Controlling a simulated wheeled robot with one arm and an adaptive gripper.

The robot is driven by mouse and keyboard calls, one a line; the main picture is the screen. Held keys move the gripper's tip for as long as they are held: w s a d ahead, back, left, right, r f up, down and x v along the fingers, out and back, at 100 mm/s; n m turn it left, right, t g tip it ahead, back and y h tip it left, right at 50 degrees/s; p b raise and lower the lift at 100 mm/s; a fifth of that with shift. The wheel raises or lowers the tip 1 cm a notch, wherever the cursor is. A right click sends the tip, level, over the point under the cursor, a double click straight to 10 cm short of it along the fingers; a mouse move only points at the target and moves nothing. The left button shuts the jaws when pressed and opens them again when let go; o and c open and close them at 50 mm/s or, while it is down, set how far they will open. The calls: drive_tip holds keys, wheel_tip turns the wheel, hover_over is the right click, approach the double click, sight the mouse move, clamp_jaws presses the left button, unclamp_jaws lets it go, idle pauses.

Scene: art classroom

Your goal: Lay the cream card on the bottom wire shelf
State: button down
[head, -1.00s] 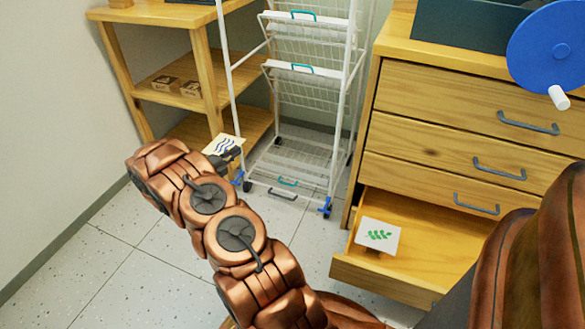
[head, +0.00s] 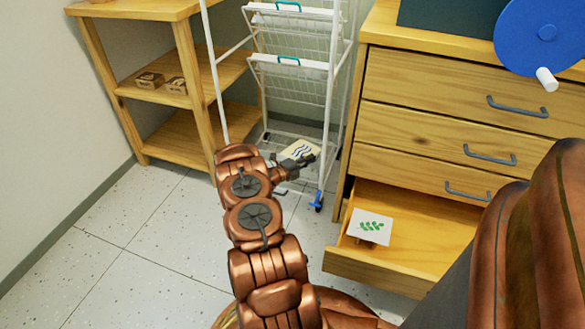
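The cream card (head: 301,149) has dark blue wavy lines. My gripper (head: 298,162) appears shut on its near edge, though the fingers are small and partly hidden. The card is at the bottom wire shelf (head: 272,150) of the white wire rack, over its middle-right part as seen from above. I cannot tell whether the card touches the shelf. My gripper and wrist hide the front left of that shelf.
The rack's upper baskets (head: 290,85) hang above the card. A blue-footed post (head: 317,200) stands right of my gripper. An open drawer (head: 390,262) holds a white card with a green leaf (head: 370,227). A wooden shelf unit (head: 180,135) stands left; the floor before it is clear.

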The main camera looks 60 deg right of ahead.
wheel_tip(320, 180, down, 9)
drive_tip(key=b, duration=0.3)
drive_tip(key=shift+f+b, duration=0.15)
drive_tip(key=shift+b, duration=0.25)
drive_tip(key=shift+f, duration=0.15)
drive_tip(key=c, duration=1.8)
unclamp_jaws()
drive_tip(key=shift+c, duration=0.2)
drive_tip(key=o, duration=0.5)
